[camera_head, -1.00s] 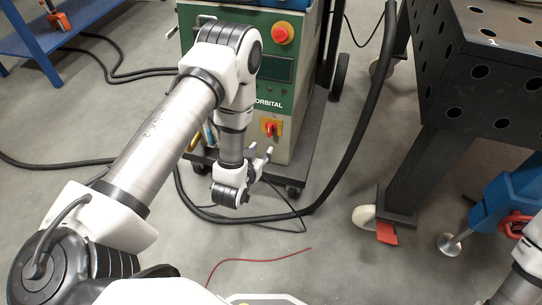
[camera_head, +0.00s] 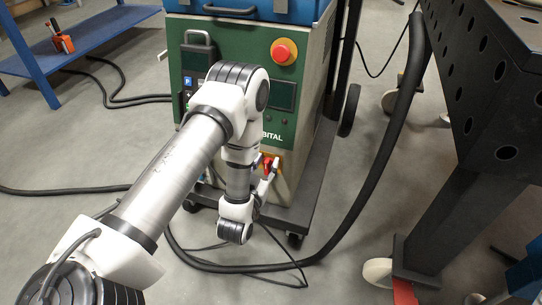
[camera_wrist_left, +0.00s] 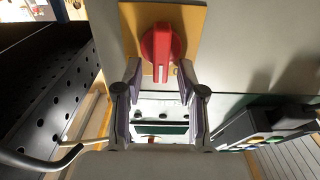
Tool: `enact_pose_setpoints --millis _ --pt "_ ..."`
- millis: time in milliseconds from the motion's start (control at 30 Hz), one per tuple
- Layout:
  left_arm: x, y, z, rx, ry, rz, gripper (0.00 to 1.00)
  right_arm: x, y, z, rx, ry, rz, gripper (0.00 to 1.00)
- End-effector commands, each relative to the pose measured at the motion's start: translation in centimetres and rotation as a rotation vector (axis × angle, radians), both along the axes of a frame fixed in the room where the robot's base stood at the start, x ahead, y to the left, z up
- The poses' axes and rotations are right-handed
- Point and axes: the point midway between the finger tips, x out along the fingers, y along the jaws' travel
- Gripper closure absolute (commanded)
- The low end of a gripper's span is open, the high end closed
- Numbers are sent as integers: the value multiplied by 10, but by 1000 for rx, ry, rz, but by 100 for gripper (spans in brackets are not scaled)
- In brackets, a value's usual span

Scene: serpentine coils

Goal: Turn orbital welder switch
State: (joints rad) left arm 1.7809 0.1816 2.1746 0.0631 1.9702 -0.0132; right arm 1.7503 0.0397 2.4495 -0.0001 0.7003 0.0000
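The orbital welder (camera_head: 308,128) is a green and grey cabinet on a wheeled base in the middle of the head view. Its red rotary switch sits on a yellow plate low on the front, and in the head view my gripper partly covers it. In the left wrist view the red switch (camera_wrist_left: 162,44) and yellow plate (camera_wrist_left: 194,22) show clearly. My left gripper (camera_wrist_left: 160,72) is open, with one finger on each side of the switch's near end. I cannot tell whether the fingers touch it. It also shows in the head view (camera_head: 264,172). My right gripper is out of view.
A red emergency button (camera_head: 284,52) is higher on the cabinet. A thick black hose (camera_head: 385,150) curves down right of it to the floor. A black perforated table (camera_head: 490,100) stands at the right, and a blue shelf (camera_head: 75,45) at the back left.

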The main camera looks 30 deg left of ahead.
Motion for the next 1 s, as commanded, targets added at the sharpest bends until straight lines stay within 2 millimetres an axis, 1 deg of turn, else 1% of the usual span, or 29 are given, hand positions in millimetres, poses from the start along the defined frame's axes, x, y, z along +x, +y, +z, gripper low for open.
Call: enact_pose_setpoints --millis 167,200,267,300,667,867,1000 --pt "0 0 0 0 0 0 60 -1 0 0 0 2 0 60" --pt "0 0 0 0 0 0 75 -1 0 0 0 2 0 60" --pt "0 0 0 0 1 0 96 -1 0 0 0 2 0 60" --pt "0 0 0 0 0 0 100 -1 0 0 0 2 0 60" --pt "1 0 2 13 -1 1 100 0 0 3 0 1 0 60" --pt "2 -2 4 73 13 1 100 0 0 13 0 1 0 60" --pt "2 -3 6 152 31 1 100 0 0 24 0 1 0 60"
